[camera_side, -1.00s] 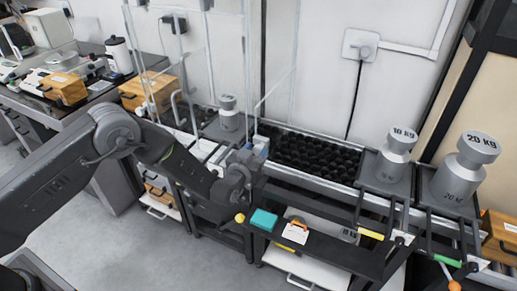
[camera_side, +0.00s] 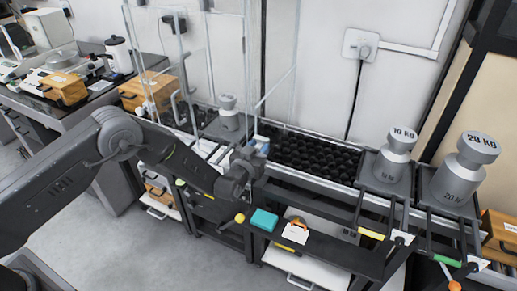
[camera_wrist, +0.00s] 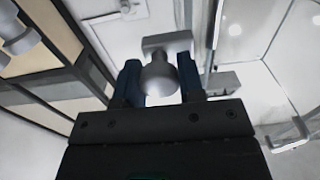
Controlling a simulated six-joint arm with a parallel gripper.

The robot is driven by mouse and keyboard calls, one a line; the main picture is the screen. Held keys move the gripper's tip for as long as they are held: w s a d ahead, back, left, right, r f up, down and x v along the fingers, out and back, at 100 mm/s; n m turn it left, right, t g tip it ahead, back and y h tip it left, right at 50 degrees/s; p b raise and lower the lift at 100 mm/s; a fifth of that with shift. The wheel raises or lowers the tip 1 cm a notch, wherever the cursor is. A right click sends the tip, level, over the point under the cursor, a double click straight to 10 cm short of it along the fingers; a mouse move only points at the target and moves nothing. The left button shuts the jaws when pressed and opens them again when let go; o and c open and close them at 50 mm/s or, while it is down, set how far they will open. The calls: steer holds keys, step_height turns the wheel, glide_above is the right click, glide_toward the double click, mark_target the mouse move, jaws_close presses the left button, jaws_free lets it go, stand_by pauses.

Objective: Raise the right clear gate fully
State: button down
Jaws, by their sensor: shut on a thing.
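The right clear gate (camera_side: 273,60) is a see-through upright panel with a pale metal edge, standing at the left end of the black roller bed in the side view. My gripper (camera_side: 257,150) is low in front of the gate's lower part, and my wrist partly hides the spot. In the wrist view, my gripper (camera_wrist: 159,80) has its two blue fingers closed on either side of a grey rounded knob (camera_wrist: 158,80) with a pale square block behind it. The knob appears to be the gate's handle; its join to the panel is hidden.
The 10 kg weight (camera_side: 395,155) and 20 kg weight (camera_side: 462,172) stand to the right; a smaller weight (camera_side: 229,112) stands left of the gate. The black roller bed (camera_side: 315,155) is empty. A teal block (camera_side: 264,220) lies on the front shelf.

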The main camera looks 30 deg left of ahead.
step_height(320, 180, up, 26)
stand_by(0.6)
steer(key=c, duration=1.1)
jaws_free()
steer(key=shift+o, duration=0.2)
steer(key=shift+f, duration=0.15)
steer(key=s, duration=1.3)
steer(key=shift+s, duration=0.4)
